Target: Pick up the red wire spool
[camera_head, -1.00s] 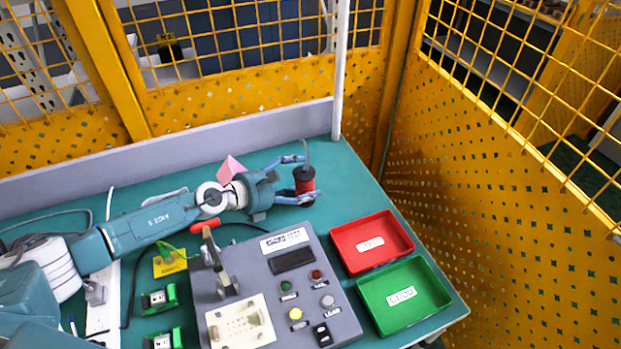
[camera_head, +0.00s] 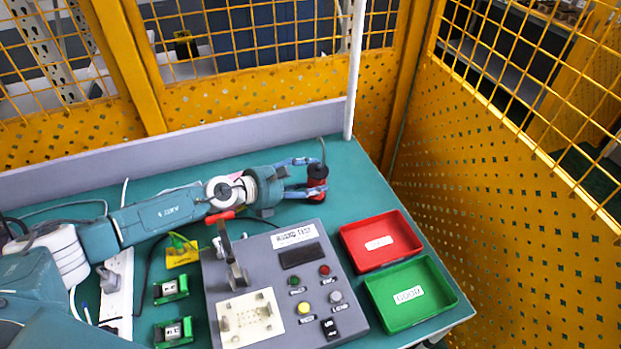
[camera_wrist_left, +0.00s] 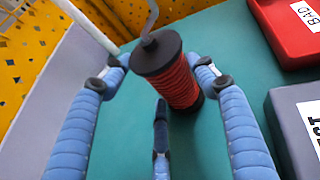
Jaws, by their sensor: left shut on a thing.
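The red wire spool (camera_head: 317,184), with black end discs, is at the back of the green table, left of the red tray. My left gripper (camera_head: 318,175) reaches it from the left and is shut on it. In the left wrist view the spool (camera_wrist_left: 178,80) is tilted between the blue fingers of the gripper (camera_wrist_left: 163,68), and a third finger is in front of it. A grey hooked rod shows at the spool's top end. I cannot tell whether the spool is clear of the table. My right gripper is not in view.
A red tray (camera_head: 346,243) and a green tray (camera_head: 373,297) stand at the right. A grey test box (camera_head: 268,276) with buttons and a red-handled clamp (camera_head: 232,262) is in front of my left arm. A white post (camera_head: 354,75) and the grey back ledge (camera_head: 180,157) are behind.

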